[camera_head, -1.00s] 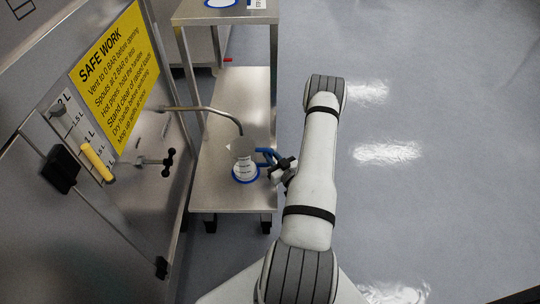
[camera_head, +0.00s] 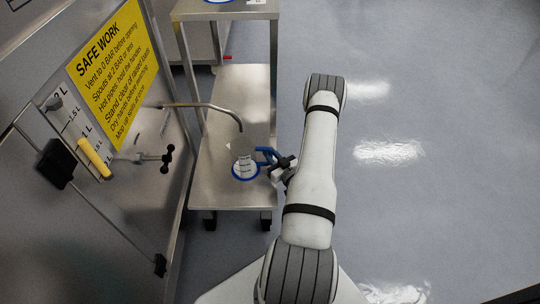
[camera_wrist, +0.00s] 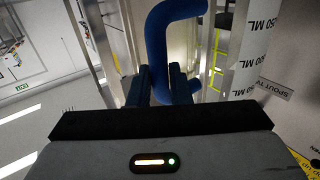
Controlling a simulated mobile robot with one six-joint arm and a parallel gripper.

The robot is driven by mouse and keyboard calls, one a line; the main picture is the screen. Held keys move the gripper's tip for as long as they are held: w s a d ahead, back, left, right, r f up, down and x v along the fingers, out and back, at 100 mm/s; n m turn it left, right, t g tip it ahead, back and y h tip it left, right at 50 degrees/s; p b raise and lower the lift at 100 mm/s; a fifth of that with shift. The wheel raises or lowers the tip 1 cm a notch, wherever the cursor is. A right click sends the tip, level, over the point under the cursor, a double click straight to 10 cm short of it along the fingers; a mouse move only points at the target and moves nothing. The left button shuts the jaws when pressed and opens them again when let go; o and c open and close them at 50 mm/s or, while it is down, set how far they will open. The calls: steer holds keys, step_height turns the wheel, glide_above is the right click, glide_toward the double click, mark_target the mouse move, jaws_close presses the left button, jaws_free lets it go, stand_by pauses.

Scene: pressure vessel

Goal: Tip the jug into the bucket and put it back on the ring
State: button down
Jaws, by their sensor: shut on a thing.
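The jug (camera_head: 244,162) is pale with dark print and a blue handle (camera_head: 265,154) on its right side. It is at the blue ring (camera_head: 246,178) on the steel cart's lower shelf, below the bent spout. I cannot tell whether its base touches the shelf. My gripper (camera_head: 281,164) is to its right, shut on the handle. I cannot make out a bucket.
The bent spout (camera_head: 205,108) reaches over the jug from the steel panel. A black-handled valve (camera_head: 168,158) and a yellow lever (camera_head: 94,157) stand out at left. The cart's upper shelf (camera_head: 235,8) holds another blue ring (camera_head: 218,1). The floor at right is clear.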

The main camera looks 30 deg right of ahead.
steer(key=shift+f, duration=0.1)
steer(key=c, duration=1.3)
jaws_free()
steer(key=shift+o, duration=0.2)
steer(key=s+p, duration=0.2)
steer(key=s, duration=0.5)
steer(key=shift+s, duration=0.4)
